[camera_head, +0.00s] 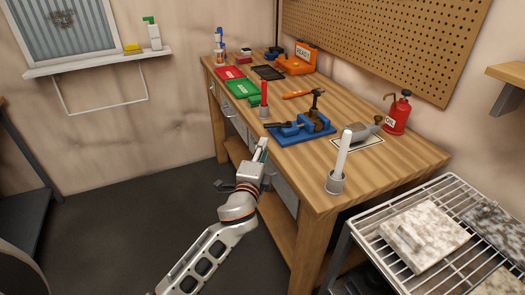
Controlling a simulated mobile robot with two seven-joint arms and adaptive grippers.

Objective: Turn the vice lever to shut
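The vice (303,129) is blue with a dark upright part. It stands near the front edge of the wooden workbench (345,183). A dark bar, which looks like its lever (277,124), sticks out from its left side toward the front edge. My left gripper (262,148) is in front of the bench, below and to the left of the vice, and apart from it. Nothing shows held in it, but its finger gap cannot be made out. My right gripper is not in view.
A red-handled tool in a holder (264,100) stands left of the vice. A white cylinder in a grey cup (338,165) stands at the near corner. A red oil can (397,114) is to the right, above a wire rack (365,220). The floor left of the bench is clear.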

